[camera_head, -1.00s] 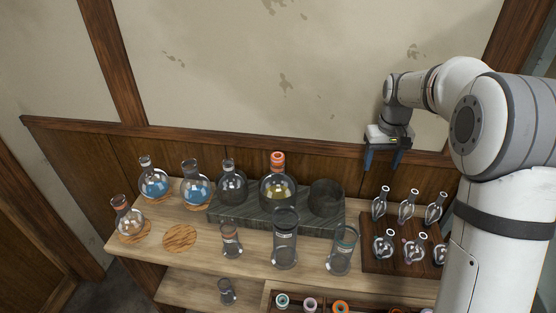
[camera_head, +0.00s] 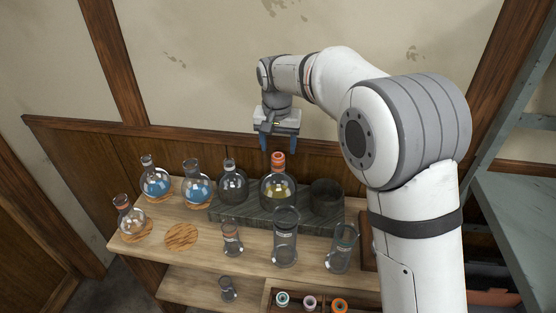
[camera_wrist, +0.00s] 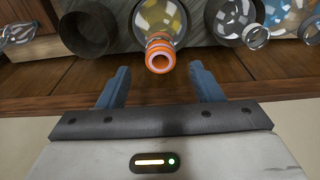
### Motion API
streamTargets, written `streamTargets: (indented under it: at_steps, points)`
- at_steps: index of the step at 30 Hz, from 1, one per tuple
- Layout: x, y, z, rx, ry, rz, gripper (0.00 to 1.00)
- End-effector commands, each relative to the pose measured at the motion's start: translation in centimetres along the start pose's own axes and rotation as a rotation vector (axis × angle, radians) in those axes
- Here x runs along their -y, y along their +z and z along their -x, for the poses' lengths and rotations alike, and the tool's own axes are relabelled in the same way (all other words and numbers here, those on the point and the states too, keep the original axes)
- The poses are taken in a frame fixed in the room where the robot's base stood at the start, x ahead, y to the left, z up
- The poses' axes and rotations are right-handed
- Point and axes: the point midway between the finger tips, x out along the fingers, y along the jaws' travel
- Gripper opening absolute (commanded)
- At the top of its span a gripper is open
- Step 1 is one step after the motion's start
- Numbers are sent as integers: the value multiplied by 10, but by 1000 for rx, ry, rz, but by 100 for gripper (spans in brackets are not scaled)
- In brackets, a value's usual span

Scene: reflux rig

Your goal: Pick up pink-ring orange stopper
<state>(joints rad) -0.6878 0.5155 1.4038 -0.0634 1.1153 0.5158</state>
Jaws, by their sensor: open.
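An orange stopper (camera_head: 277,158) with a paler pinkish ring sits in the neck of a round flask of yellow liquid (camera_head: 278,190). In the wrist view the stopper (camera_wrist: 160,54) faces the camera, with the flask (camera_wrist: 158,18) behind it. My gripper (camera_head: 278,146) is open and empty, just above the stopper in the head view. In the wrist view my gripper (camera_wrist: 160,78) has its blue fingers spread to either side, with the stopper centred slightly beyond the fingertips. No contact is visible.
Blue-liquid flasks (camera_head: 155,183) stand left, glass cylinders (camera_head: 285,240) in front. Another orange stopper (camera_head: 339,305) lies in the lower tray. The wall is close behind.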

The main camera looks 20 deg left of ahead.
Motion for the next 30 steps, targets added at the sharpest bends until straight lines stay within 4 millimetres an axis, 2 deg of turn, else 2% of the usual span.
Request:
streamTargets:
  at_steps: [3,6,15,30]
  points:
    - [1,2,-19,5,3,1,59]
    - [1,2,-30,2,1,1,59]
    - [1,2,-35,1,0,1,59]
    - [1,2,-35,1,0,1,19]
